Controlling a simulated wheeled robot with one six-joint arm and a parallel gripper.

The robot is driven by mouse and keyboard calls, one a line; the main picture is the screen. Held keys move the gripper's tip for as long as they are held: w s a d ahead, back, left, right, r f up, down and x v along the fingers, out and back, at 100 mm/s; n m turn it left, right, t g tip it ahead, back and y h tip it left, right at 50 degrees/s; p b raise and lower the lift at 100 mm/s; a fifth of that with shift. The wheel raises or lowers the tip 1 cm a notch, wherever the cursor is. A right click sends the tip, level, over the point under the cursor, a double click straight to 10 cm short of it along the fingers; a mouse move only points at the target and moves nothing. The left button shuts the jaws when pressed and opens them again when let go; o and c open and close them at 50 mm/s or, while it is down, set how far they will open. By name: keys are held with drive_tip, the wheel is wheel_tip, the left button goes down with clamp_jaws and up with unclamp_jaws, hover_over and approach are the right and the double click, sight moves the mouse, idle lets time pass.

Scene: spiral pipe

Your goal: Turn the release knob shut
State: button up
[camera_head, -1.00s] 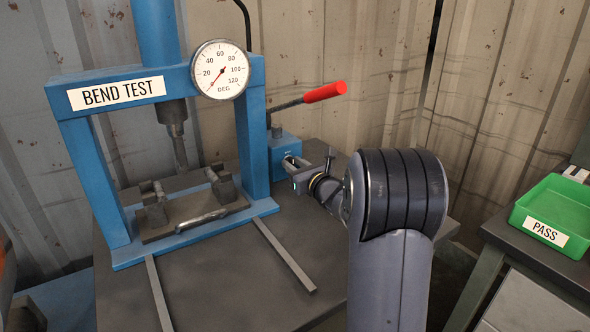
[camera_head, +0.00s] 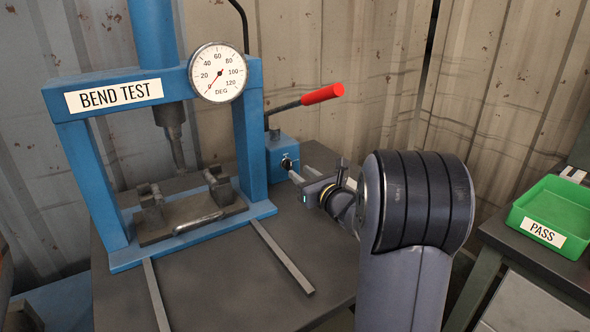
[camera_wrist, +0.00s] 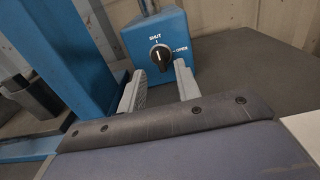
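The release knob (camera_head: 287,163) is a small black knob on the front of a blue pump block (camera_head: 280,148). In the wrist view the knob (camera_wrist: 161,57) shows between SHUT, printed above, and OPEN, printed at right. Its white mark looks near upright, toward SHUT. My gripper (camera_head: 299,174) is in front of the knob, to its lower right in the head view. In the wrist view my gripper (camera_wrist: 158,72) is open, one finger on each side of the knob's line. The fingers look empty and apart from the knob.
A red-handled lever (camera_head: 322,94) rises above the block. The blue BEND TEST press frame (camera_head: 252,130) stands close at left, with a dial gauge (camera_head: 218,72). A bent pipe (camera_head: 199,221) lies at the press. A green PASS tray (camera_head: 552,212) sits far right.

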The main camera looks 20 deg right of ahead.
sight(291, 166)
drive_tip(key=s, duration=0.3)
drive_tip(key=s+d, duration=0.1)
drive_tip(key=s, duration=0.1)
drive_tip(key=shift+s, duration=0.4)
drive_tip(key=w, duration=0.3)
drive_tip(key=w+a, duration=0.1)
drive_tip(key=w, duration=0.3)
drive_tip(key=w+a, duration=0.1)
drive_tip(key=w, duration=0.2)
drive_tip(key=shift+w, duration=0.35)
drive_tip(key=shift+p, duration=0.3)
